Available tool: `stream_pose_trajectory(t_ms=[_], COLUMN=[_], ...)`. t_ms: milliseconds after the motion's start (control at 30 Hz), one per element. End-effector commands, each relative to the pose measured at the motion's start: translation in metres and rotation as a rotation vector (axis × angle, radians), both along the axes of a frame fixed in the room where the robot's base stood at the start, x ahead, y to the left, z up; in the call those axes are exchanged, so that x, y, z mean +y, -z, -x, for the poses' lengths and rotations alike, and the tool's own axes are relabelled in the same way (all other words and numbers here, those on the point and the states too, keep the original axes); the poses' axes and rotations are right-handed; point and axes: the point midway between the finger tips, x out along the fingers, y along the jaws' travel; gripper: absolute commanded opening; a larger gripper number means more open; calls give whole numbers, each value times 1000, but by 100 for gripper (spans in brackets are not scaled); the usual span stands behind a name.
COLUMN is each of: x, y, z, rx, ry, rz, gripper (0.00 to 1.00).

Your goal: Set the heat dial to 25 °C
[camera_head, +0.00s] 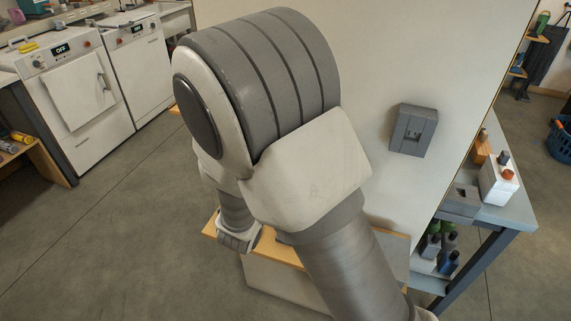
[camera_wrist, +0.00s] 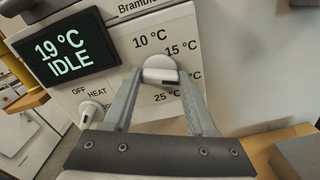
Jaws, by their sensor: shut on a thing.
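In the wrist view, the white round heat dial (camera_wrist: 158,64) sits on a white panel marked 10 °C, 15 °C and 25 °C, with another label partly hidden between the last two. My gripper (camera_wrist: 161,74) is shut on the dial, one finger on each side. A small dark mark shows near the dial's lower right edge; I cannot tell its exact setting. The display (camera_wrist: 65,52) reads 19 °C IDLE. A smaller white knob (camera_wrist: 91,110) marked OFF and HEAT is at lower left. In the head view my arm hides the dial and gripper.
In the wrist view, a grey block (camera_wrist: 298,155) is at lower right. In the head view, a grey wall box (camera_head: 413,130) is right of my arm, above a bench (camera_head: 515,214) with bottles. White machines (camera_head: 75,90) stand at left. Floor is clear between.

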Motion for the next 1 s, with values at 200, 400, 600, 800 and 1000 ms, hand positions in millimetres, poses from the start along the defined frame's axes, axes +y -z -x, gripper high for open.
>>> stream_pose_trajectory(t_ms=[200, 400, 600, 800, 1000], x=[0, 0, 0, 0, 0], y=[8, 9, 9, 9, 9], z=[0, 0, 0, 0, 0], rx=[-72, -137, -197, -253, -307], ry=[0, -1, -1, -1, 0], rz=[-197, -374, -538, -693, -839], gripper=[2, 2, 2, 2, 2])
